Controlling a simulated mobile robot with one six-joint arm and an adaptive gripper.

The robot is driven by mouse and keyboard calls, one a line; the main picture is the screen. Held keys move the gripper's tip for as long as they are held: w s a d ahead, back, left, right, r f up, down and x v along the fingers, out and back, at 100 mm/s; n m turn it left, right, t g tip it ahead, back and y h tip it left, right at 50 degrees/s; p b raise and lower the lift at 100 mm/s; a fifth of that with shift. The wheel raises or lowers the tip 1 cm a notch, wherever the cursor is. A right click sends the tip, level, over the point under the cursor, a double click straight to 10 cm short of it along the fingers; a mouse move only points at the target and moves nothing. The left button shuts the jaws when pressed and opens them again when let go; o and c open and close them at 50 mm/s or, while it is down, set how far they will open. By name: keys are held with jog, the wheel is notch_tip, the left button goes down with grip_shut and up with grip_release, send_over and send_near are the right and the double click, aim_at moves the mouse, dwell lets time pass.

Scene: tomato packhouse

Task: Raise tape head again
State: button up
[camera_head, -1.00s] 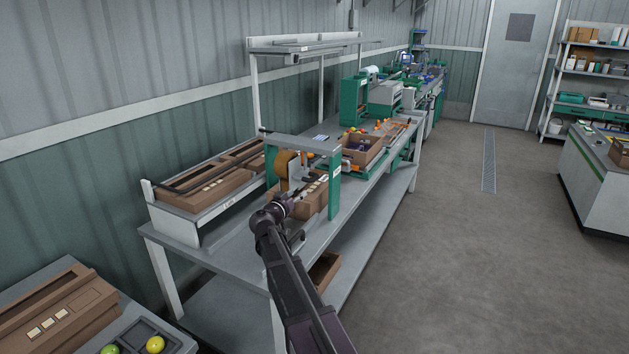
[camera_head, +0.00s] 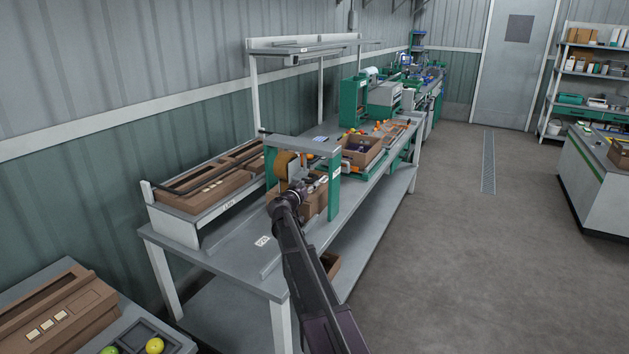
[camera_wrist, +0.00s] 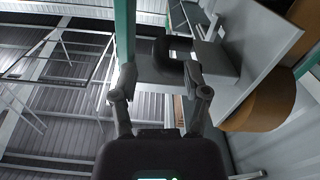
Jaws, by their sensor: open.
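The tape head (camera_head: 296,167) is a grey plate unit with a brown tape roll (camera_head: 282,165), under the grey crossbeam of a green-posted taping frame (camera_head: 334,187). In the wrist view the grey plate (camera_wrist: 252,48) and the tape roll (camera_wrist: 262,106) are close at the right. A dark handle (camera_wrist: 165,50) sticks out from the head, just beyond my fingertips. My gripper (camera_wrist: 160,76) is open and empty, its fingers spread to either side of the handle's line. In the head view my gripper (camera_head: 316,186) is at the frame's front, partly hiding a brown carton (camera_head: 312,207) under the head.
The taping frame stands on a grey workbench (camera_head: 225,250). Flat cartons lie on a raised rack (camera_head: 195,213) at left. An open carton (camera_head: 362,149) with produce stands beyond the frame. Free floor (camera_head: 450,240) lies to the right.

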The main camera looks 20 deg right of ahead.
aim_at(315, 177)
jog(key=shift+x, duration=2.4)
grip_shut()
